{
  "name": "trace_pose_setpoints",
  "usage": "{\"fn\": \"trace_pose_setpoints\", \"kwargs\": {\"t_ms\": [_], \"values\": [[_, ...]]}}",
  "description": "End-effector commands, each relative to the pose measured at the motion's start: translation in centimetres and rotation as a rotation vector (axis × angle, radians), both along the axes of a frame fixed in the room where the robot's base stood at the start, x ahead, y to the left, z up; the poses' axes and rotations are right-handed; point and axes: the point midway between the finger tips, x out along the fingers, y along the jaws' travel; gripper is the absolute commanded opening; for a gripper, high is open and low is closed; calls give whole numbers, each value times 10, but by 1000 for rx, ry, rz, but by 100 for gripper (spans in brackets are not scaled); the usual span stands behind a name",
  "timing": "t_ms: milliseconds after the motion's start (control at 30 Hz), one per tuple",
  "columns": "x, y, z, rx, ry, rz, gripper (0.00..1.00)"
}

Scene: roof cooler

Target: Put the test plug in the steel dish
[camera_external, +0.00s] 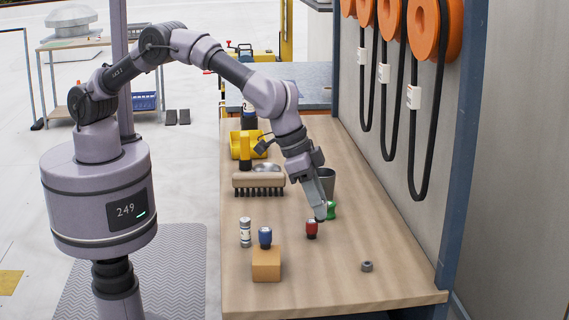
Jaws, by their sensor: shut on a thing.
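Small plug-like pieces stand on the wooden bench: a red one with a dark top (311,230), a blue one (265,237) on a wooden block, and a green one (331,210). I cannot tell by its look which is the test plug. My gripper (320,214) points down, shut at the green piece, which is partly hidden behind the fingers. The red piece is just left of and in front of the fingertips. A shiny shallow steel dish (267,168) lies behind the brush, partly hidden by it.
A wooden brush (259,181), a yellow spool-like thing (241,146) and a grey cup (326,179) stand farther back. A grey ring (367,266) lies front right. The bench's right side is mostly clear.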

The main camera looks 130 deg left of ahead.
Motion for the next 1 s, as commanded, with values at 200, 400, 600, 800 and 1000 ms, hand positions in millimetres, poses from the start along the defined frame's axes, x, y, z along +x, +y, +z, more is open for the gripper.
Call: {"fn": "trace_pose_setpoints", "kwargs": {"t_ms": [200, 400, 600, 800, 1000], "values": [[0, 0, 20, -1, -2, 1, 0], [-3, 4, 54, 0, 0, 14, 0], [-33, 33, 57, 0, 1, 149, 0], [-84, 73, 62, 0, 1, 356, 0], [-176, 122, 68, 0, 0, 689, 0]]}}
